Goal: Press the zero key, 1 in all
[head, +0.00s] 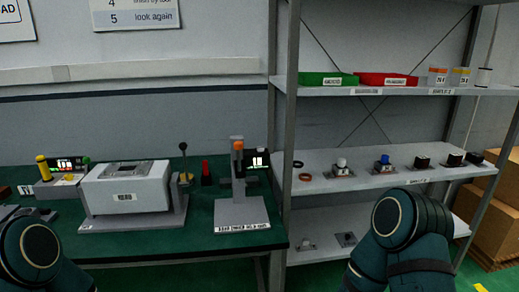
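No zero key can be made out at this size. Two devices with lit displays stand on the green bench. One, at the left, has a yellow-topped post and a small display box (70,165) with blurred digits and a yellow part in front. The other is a grey stand (240,200) with an orange-topped post and a black display (257,160) showing white figures. My arms show only as teal links at the lower left and lower right. Neither gripper is in view.
A grey boxy machine (125,188) with a black-knobbed lever stands mid-bench. A red cone (206,172) is behind it. The shelf rack (410,92) at the right holds green and red trays and several small knobbed parts. Cardboard boxes (497,215) stand far right.

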